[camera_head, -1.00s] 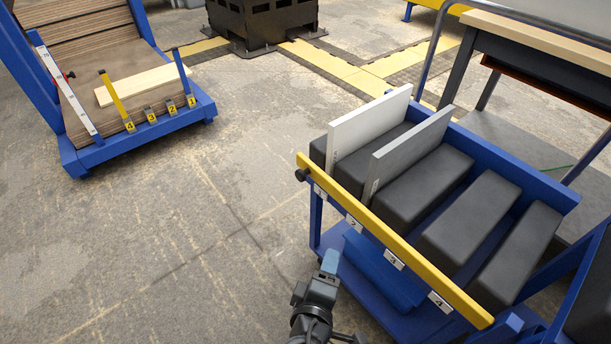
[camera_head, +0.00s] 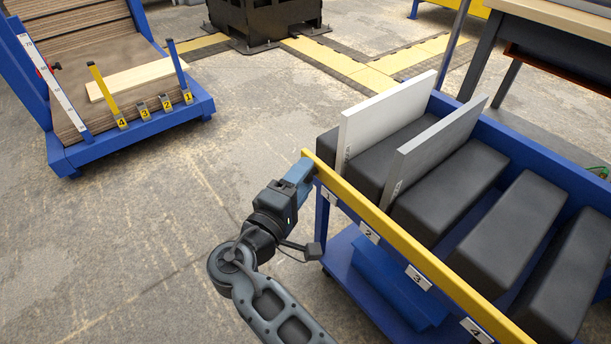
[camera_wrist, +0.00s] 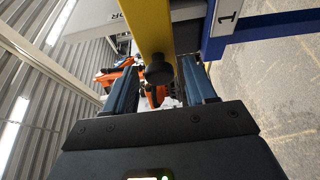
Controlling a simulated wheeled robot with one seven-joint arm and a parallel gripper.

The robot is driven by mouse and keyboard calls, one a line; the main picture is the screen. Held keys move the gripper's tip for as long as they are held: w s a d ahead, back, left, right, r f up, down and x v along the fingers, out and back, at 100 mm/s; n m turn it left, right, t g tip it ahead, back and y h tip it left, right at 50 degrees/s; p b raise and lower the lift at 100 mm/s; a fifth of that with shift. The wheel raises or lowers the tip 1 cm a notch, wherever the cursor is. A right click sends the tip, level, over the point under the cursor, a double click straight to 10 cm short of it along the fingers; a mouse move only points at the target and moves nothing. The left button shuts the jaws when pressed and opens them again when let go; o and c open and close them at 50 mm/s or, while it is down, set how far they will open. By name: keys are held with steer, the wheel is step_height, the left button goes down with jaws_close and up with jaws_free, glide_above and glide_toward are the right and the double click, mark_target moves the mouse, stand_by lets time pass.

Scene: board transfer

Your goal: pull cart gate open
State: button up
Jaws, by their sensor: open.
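The cart gate is a long yellow bar (camera_head: 402,242) along the near side of the blue cart (camera_head: 343,248), above number labels 1 to 4. It lies along the cart's side. My gripper (camera_head: 305,172) is at the bar's left end, near label 1. In the wrist view, my gripper (camera_wrist: 162,90) is open. The yellow bar (camera_wrist: 150,28) and its dark round knob (camera_wrist: 158,73) show between the two blue fingers. I cannot tell whether the fingers touch the knob. In the head view the knob is hidden by my gripper.
A white board (camera_head: 385,120) and a grey board (camera_head: 433,150) stand upright between black padded blocks (camera_head: 507,220) on the cart. A second blue cart (camera_head: 135,140) with a pale plank (camera_head: 140,78) stands at the upper left. The floor left of the gate is clear.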

steer(key=shift+x, duration=0.75)
steer(key=shift+c, duration=0.5)
jaws_close()
